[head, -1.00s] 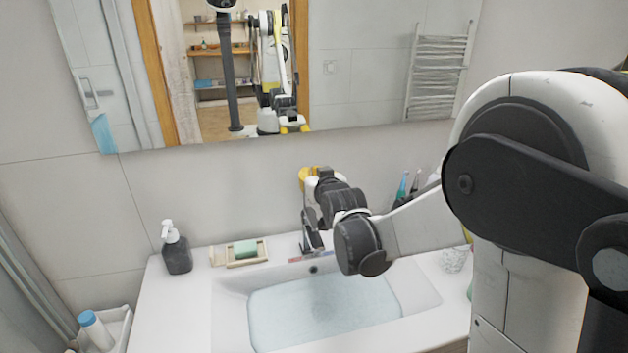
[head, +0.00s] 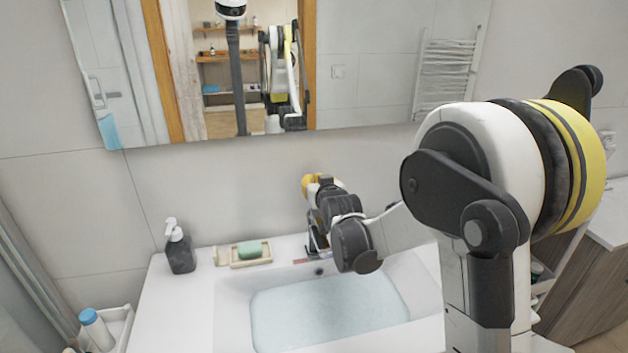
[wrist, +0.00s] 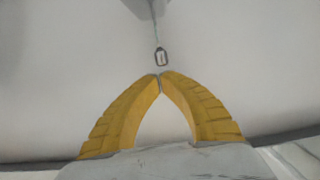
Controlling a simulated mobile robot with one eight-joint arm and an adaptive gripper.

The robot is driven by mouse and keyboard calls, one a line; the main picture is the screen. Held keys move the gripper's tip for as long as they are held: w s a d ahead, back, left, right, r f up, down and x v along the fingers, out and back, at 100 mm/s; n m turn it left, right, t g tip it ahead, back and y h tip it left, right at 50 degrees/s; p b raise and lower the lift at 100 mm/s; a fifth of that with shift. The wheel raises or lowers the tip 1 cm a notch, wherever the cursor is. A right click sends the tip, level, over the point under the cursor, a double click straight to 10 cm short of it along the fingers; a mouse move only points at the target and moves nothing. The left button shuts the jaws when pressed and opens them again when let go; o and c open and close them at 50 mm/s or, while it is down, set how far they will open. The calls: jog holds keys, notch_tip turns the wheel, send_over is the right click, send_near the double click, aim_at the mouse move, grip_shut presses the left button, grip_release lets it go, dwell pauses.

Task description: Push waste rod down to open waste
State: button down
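In the wrist view, my gripper (wrist: 160,76) has its two yellow fingers arched together, with the tips touching and nothing seen between them. Just beyond the tips is a small ring-like end, which looks like the knob of the waste rod (wrist: 160,57). A thin line runs from it to the top of the picture. I cannot tell whether the fingertips touch it. In the head view, my gripper (head: 308,186) is above the back rim of the water-filled sink (head: 232,300), near the wall. The faucet (head: 313,240) is mostly hidden behind my wrist, and the rod cannot be made out there.
A dark soap dispenser (head: 180,254) and a dish with green soap (head: 249,249) stand left of the sink. A mirror (head: 370,60) hangs on the wall above. A white tray with a blue-capped bottle (head: 97,329) is at lower left. My arm hides the counter's right side.

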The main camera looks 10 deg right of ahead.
notch_tip(320, 180, down, 2)
jog(key=shift+f+b, duration=0.1)
jog(key=shift+b, duration=0.55)
notch_tip(320, 180, up, 5)
jog(key=p, duration=0.3)
jog(key=f+p+v, duration=0.1)
jog(key=v, duration=0.9)
jog(key=shift+p, duration=0.4)
jog(key=s+f+g+b, duration=0.2)
jog(key=s+f+g, duration=0.1)
jog(key=s, duration=1.3)
jog(key=s+f+g+b, duration=0.2)
jog(key=s+f+g, duration=0.2)
jog(key=s, duration=1.2)
jog(key=shift+g, duration=0.6)
